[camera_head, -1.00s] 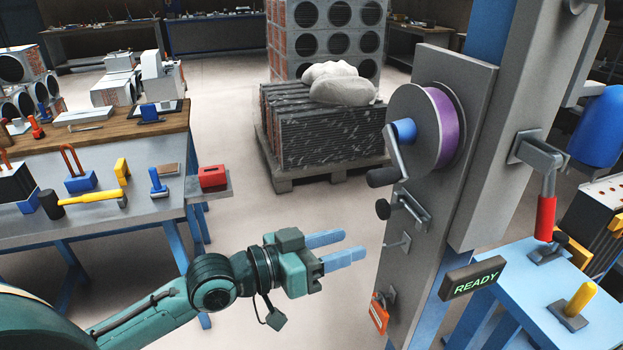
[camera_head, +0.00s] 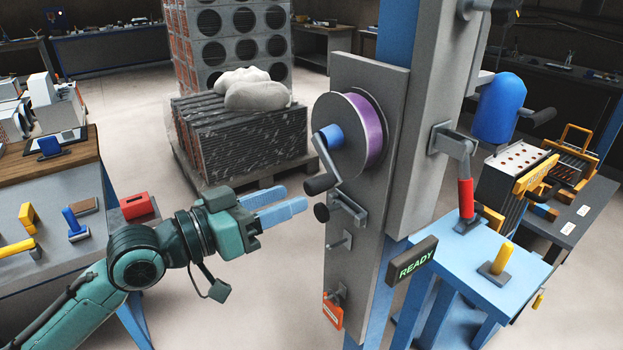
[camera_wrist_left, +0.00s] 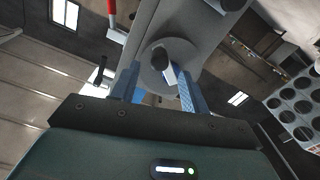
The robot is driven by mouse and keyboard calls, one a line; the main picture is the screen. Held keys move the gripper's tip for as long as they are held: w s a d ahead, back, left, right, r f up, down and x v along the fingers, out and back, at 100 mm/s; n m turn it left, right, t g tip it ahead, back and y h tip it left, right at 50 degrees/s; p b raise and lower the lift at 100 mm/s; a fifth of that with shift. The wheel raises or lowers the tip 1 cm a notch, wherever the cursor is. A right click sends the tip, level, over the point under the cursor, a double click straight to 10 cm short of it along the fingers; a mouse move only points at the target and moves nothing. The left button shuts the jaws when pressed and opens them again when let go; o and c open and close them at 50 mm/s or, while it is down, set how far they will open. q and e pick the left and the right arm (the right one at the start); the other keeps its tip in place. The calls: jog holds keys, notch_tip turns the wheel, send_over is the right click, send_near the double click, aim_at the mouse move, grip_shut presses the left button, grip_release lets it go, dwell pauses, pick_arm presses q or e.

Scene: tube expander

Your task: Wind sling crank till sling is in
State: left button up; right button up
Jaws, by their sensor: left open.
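The sling crank (camera_head: 327,160) is a grey arm with a blue hub and a dark grip knob (camera_head: 320,184). It sits on the front of a grey drum wound with purple sling (camera_head: 372,125), mounted on a tall grey plate (camera_head: 372,205). The crank arm hangs downward in the head view. My left gripper (camera_head: 279,206) is open and empty, with blue fingers pointing right toward the plate, left of and a little below the knob. In the left wrist view, the drum (camera_wrist_left: 168,68) and crank knob (camera_wrist_left: 160,53) appear beyond the parted fingers. My right gripper is not in view.
Below the drum are a black-knobbed latch (camera_head: 345,210), a small peg (camera_head: 342,242) and an orange tag (camera_head: 333,312). A READY sign (camera_head: 412,263) hangs beside a light blue table (camera_head: 470,275). A workbench (camera_head: 60,190) stands left. Open floor lies between.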

aim_at(307, 191)
pick_arm(q)
jog(key=p+x, duration=0.1)
jog(key=x, duration=0.5)
jog(key=shift+c, duration=0.2)
grip_shut()
dwell(0.4)
